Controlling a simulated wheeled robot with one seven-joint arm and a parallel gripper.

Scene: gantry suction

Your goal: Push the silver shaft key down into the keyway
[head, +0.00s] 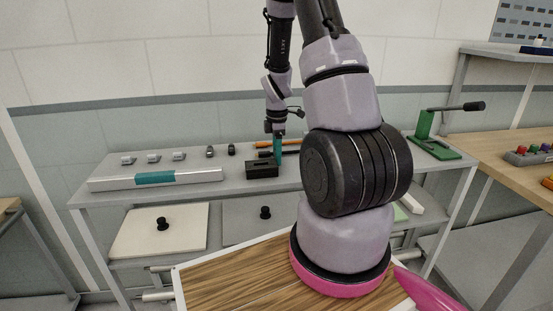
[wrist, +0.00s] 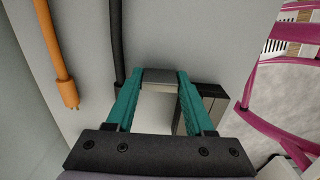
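My gripper (wrist: 161,80) has two teal fingers, with a silver block, seemingly the shaft key (wrist: 160,76), spanning the gap between their tips. The fingers appear closed on it. In the head view my gripper (head: 278,160) points down over the grey bench, close beside a black block (head: 262,170) with a recess in its top. In the wrist view the black block (wrist: 215,98) is just right of the right finger, partly hidden by it. The key cannot be made out in the head view. I cannot clearly identify the keyway.
An orange-handled rod (wrist: 58,55) and a black rod (wrist: 117,40) lie near the fingers. A silver bar with a teal middle (head: 205,176) lies along the bench's left front. Small fittings (head: 153,158) stand behind it. A green lever press (head: 432,148) stands at the right.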

